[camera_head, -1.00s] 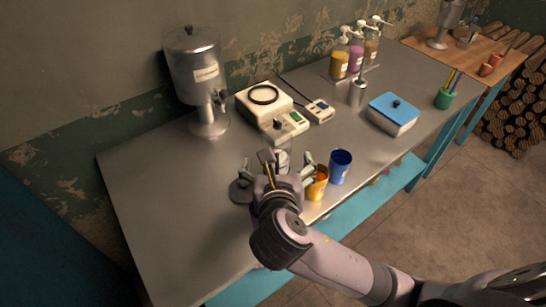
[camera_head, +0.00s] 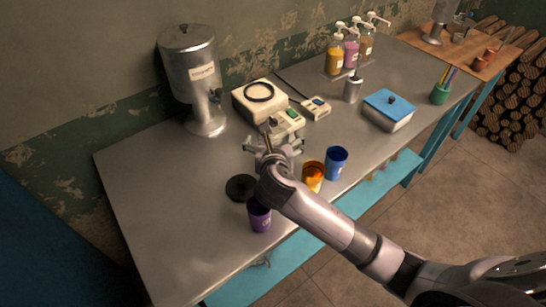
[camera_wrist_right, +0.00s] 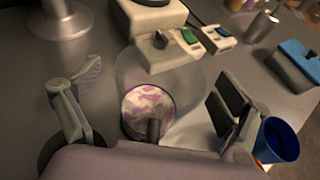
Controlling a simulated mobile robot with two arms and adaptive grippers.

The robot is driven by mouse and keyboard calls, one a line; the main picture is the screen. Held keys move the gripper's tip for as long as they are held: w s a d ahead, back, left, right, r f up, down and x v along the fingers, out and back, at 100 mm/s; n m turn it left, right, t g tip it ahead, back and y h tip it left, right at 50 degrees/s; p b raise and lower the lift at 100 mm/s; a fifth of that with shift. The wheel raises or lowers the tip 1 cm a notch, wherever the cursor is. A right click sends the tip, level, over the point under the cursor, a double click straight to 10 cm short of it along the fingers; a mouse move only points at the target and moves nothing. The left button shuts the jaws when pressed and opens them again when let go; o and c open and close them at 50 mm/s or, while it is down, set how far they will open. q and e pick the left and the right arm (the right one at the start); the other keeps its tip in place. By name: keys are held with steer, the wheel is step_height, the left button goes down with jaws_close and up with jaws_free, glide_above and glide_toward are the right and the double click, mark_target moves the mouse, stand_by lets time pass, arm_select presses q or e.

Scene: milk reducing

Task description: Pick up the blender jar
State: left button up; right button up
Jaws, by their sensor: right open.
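The blender jar (camera_wrist_right: 190,75) is a clear vessel in the right wrist view, with pink-and-white contents (camera_wrist_right: 145,104) low inside it. My right gripper (camera_wrist_right: 157,82) is open, with one finger on each side of the jar; I cannot tell whether either touches it. In the head view my right gripper (camera_head: 272,145) is over the table in front of the cream blender base (camera_head: 257,98), and it hides most of the jar there. The base also shows at the top of the right wrist view (camera_wrist_right: 155,20). My left gripper is not in view.
A purple cup (camera_head: 260,218), orange cup (camera_head: 313,178) and blue cup (camera_head: 336,165) stand near the table's front edge. A dark disc (camera_head: 240,188) lies left of my arm. A metal dispenser (camera_head: 192,75) stands behind left. The table's left part is clear.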

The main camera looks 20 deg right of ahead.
steer(key=shift+w, duration=0.1)
steer(key=c, duration=2)
